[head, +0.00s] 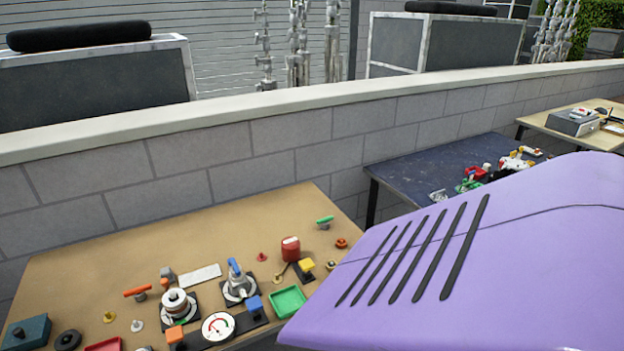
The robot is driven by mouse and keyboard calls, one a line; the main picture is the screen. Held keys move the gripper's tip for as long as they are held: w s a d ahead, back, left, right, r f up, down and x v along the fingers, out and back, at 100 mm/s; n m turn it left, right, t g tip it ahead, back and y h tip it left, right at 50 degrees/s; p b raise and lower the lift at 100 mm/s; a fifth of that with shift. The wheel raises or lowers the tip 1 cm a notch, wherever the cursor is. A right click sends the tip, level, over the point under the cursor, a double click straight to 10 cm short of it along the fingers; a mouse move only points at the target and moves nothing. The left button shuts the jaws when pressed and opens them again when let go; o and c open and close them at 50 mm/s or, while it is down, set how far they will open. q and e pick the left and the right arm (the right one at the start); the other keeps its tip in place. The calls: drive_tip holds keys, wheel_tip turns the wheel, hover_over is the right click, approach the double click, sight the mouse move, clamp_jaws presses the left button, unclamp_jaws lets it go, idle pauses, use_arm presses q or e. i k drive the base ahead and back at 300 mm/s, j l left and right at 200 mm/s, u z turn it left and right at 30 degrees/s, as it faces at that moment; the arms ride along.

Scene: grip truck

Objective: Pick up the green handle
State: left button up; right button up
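The green handle (325,219) is a short green bar on a small grey stem. It stands near the back right corner of the tan table (120,258), by the grey block wall. A similar orange handle (138,291) is on the left part of the same table. Neither of my grippers is in view.
A red cylinder (291,249), a green tray (288,301), a blue-handled valve (238,283) and several small knobs and gauges crowd the table's front. A purple slotted panel (520,240) covers the lower right; I cannot tell whether it is mine. A dark table (430,170) stands behind.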

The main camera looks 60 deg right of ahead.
sight(324, 225)
drive_tip(key=z, duration=2.1)
